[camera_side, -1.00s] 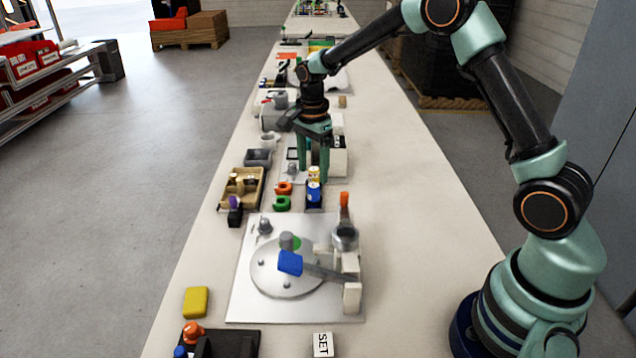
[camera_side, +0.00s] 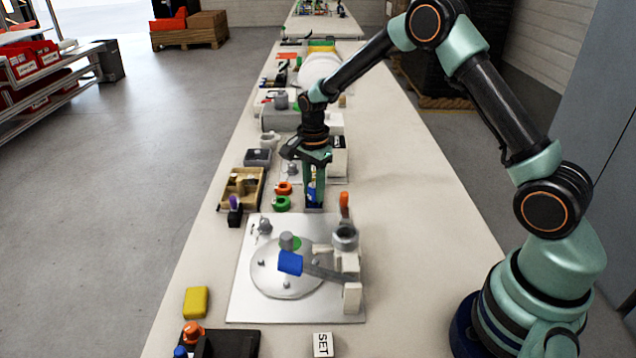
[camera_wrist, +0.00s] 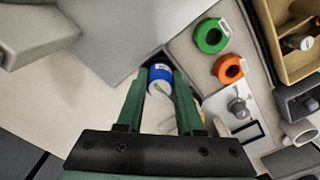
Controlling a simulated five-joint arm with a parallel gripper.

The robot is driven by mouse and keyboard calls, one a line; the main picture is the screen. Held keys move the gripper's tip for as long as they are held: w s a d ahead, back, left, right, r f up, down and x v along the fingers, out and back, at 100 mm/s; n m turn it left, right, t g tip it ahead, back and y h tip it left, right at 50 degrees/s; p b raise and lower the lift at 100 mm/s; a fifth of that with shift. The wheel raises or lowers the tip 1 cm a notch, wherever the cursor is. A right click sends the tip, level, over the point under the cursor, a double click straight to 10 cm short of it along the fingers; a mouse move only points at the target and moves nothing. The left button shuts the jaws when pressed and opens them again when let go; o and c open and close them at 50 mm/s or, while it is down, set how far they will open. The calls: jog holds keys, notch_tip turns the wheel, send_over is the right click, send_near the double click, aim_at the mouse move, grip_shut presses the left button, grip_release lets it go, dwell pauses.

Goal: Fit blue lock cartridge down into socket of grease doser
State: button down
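The blue lock cartridge (camera_wrist: 160,79), blue with a white end, stands between my fingertips in the wrist view. In the side view the blue cartridge (camera_side: 312,188) is partly covered by my gripper (camera_side: 315,195), which points down around it. My gripper (camera_wrist: 160,88) looks open, with one green finger on each side of the cartridge; contact is unclear. A grey cup-like part (camera_side: 345,238), perhaps the grease doser, stands at the right of the white plate (camera_side: 245,300) in the side view. I cannot see into its socket clearly.
A green ring (camera_side: 281,203) and an orange ring (camera_side: 283,188) lie left of my gripper. A tan tray (camera_side: 226,203) stands farther left. The right side of the bench is clear.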

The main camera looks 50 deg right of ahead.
jog(key=shift+r, duration=0.1)
notch_tip(320, 180, up, 19)
notch_tip(320, 180, up, 8)
jog(key=n, duration=0.4)
send_over(347, 218)
jog(key=s+a, duration=0.2)
jog(key=f, duration=1.9)
jog(key=shift+w+a+f, duration=0.1)
jog(key=shift+w+f, duration=0.1)
jog(key=shift+f, duration=0.2)
jog(key=shift+f, duration=0.1)
jog(key=c, duration=1)
grip_release()
jog(key=o, duration=0.4)
jog(key=shift+o, duration=0.2)
